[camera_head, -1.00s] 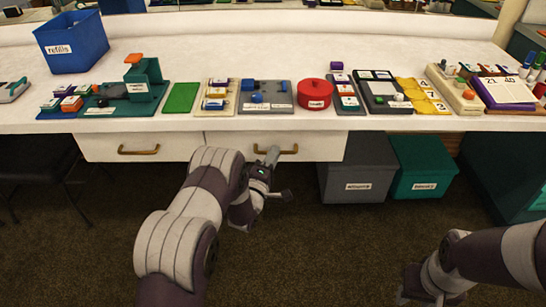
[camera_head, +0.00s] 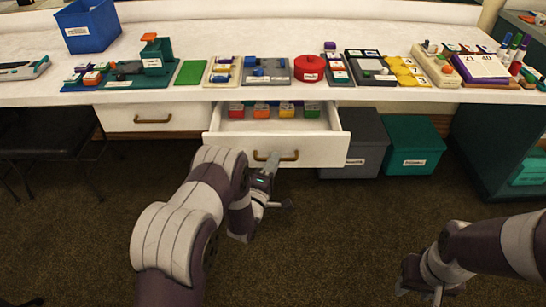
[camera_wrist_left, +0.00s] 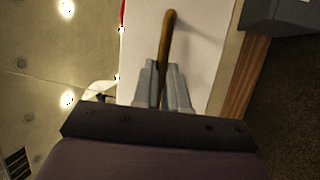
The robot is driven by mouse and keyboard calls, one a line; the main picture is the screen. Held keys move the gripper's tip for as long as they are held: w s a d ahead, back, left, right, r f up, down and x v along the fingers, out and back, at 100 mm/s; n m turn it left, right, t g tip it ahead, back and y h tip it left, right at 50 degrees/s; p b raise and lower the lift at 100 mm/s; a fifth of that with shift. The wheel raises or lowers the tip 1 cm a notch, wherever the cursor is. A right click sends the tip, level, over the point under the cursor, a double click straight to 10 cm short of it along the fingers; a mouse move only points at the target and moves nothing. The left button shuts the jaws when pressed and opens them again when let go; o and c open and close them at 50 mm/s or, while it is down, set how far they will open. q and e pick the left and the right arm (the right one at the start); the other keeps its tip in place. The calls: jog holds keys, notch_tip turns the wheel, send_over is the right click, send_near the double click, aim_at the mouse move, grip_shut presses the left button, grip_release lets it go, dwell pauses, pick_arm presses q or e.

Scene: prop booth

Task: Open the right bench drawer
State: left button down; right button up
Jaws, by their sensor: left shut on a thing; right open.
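The right bench drawer (camera_head: 318,152) is pulled out from under the white bench in the head view. Several coloured items (camera_head: 262,112), red, orange, yellow and green, show inside it. Its brass handle (camera_head: 288,155) is on the front face. My left gripper (camera_head: 271,163) is shut on this handle; in the left wrist view its two fingers (camera_wrist_left: 162,85) sit on either side of the handle bar (camera_wrist_left: 168,35). My right gripper (camera_head: 420,292) is low at the right, away from the bench, and open.
The left drawer (camera_head: 185,117) is shut. A grey bin (camera_head: 362,160) and a teal bin (camera_head: 412,148) stand on the floor right of the open drawer. A black stool (camera_head: 45,140) is at the left. The carpet in front is clear.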

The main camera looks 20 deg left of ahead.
pick_arm(q)
jog(key=shift+s+d, duration=0.1)
jog(key=shift+s, duration=0.3)
jog(key=c, duration=1.2)
grip_release()
jog(key=p+v, duration=0.1)
jog(key=v, duration=1.1)
jog(key=shift+s+f+p, duration=0.1)
jog(key=shift+s+p, duration=0.25)
jog(key=shift+s, duration=0.05)
